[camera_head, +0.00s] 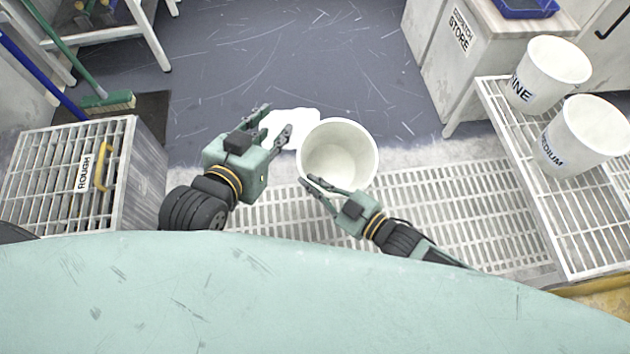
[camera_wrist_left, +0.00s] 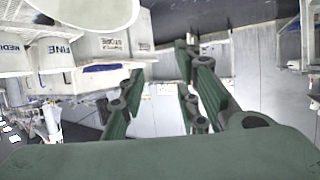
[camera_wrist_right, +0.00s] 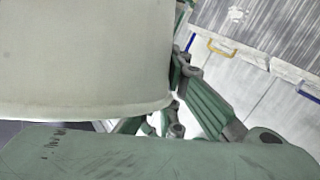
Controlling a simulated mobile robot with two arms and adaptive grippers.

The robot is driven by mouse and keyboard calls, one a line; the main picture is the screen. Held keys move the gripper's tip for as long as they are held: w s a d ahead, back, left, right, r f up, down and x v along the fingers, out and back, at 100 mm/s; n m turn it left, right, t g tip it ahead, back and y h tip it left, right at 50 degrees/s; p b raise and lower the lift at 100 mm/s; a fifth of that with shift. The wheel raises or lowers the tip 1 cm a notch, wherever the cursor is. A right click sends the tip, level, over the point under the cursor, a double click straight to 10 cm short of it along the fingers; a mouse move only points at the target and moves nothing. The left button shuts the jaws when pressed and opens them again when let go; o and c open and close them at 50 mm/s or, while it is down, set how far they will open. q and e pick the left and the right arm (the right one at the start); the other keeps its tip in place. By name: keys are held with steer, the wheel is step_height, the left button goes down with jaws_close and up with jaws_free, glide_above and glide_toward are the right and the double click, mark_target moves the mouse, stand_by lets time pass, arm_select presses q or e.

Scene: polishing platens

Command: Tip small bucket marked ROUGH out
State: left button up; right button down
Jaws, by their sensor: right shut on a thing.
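A white bucket (camera_head: 338,135) is held over the floor grating in the head view, its mouth facing the camera. No marking shows on it, and I cannot tell whether anything is inside. My right gripper (camera_head: 310,183) is shut on its near rim; the bucket fills the left of the right wrist view (camera_wrist_right: 85,60). My left gripper (camera_head: 276,122) is open and empty, left of the bucket and apart from it. A white patch (camera_head: 299,121) lies beyond, partly hidden by the left gripper; I cannot tell what it is. A ROUGH label (camera_head: 85,172) is on the slatted stand at left.
Buckets marked FINE (camera_head: 549,75) and MEDIUM (camera_head: 585,137) stand on the slatted rack (camera_head: 540,205) at right. A DISPATCH STORE cabinet (camera_head: 470,70) is behind. A broom (camera_head: 105,102) leans at the far left. The dark floor (camera_head: 300,50) beyond is clear.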

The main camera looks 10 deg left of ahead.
steer(key=shift+r+m+g+p, duration=0.3)
steer(key=shift+r+p, duration=0.1)
steer(key=shift+p, duration=0.8)
steer(key=shift+h, duration=0.3)
arm_select(q)
steer(key=s+a+f+g+y+p, duration=0.1)
steer(key=s+a+f+g+p, duration=0.15)
steer(key=s+f+g, duration=0.4)
steer(key=s+a+f+g+y+p, duration=0.1)
steer(key=s+a+g+y, duration=0.15)
steer(key=s, duration=0.65)
arm_select(e)
steer(key=shift+r+m+g+h, duration=0.3)
steer(key=shift+r+g, duration=0.1)
steer(key=shift+r, duration=0.1)
arm_select(q)
step_height(320, 180, down, 9)
steer(key=w+g+p, duration=0.1)
steer(key=p, duration=0.1)
steer(key=shift+w+n+h, duration=0.2)
steer(key=shift+n+h, duration=0.1)
steer(key=shift+h, duration=0.15)
arm_select(e)
steer(key=shift+m+g+h, duration=0.4)
steer(key=shift+g, duration=0.1)
